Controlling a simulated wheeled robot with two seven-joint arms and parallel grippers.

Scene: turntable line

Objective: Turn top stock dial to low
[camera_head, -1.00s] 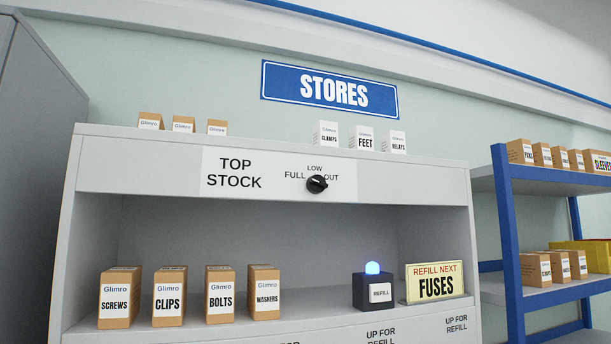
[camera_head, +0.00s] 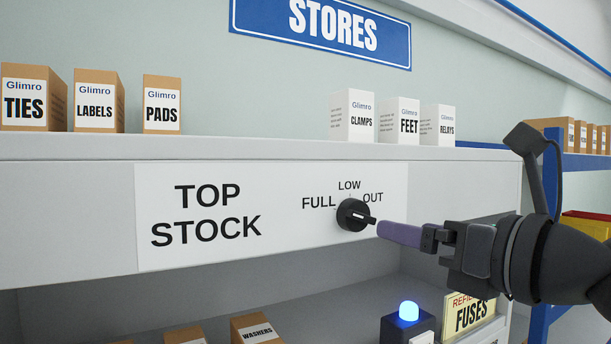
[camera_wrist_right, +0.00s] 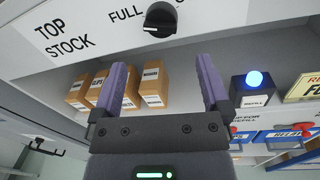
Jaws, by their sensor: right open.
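The black top stock dial (camera_head: 353,214) sits on the white TOP STOCK label panel (camera_head: 205,255), with FULL at its left, LOW above and OUT at its upper right. It also shows at the top of the right wrist view (camera_wrist_right: 160,18). I cannot tell clearly which word its pointer marks. My right gripper (camera_head: 384,231) comes in from the right, its purple fingertip close to the dial's right side; contact is unclear. In the right wrist view its two purple fingers (camera_wrist_right: 160,64) are apart and empty, with the dial beyond them. My left gripper is not in view.
White boxes (camera_head: 398,122) and brown boxes (camera_head: 98,102) stand on the top ledge (camera_head: 250,147). Below the panel are several brown boxes (camera_wrist_right: 152,84), a lit blue lamp (camera_head: 408,311) and the FUSES sign (camera_head: 470,313). A blue-framed rack (camera_head: 550,185) stands at the right.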

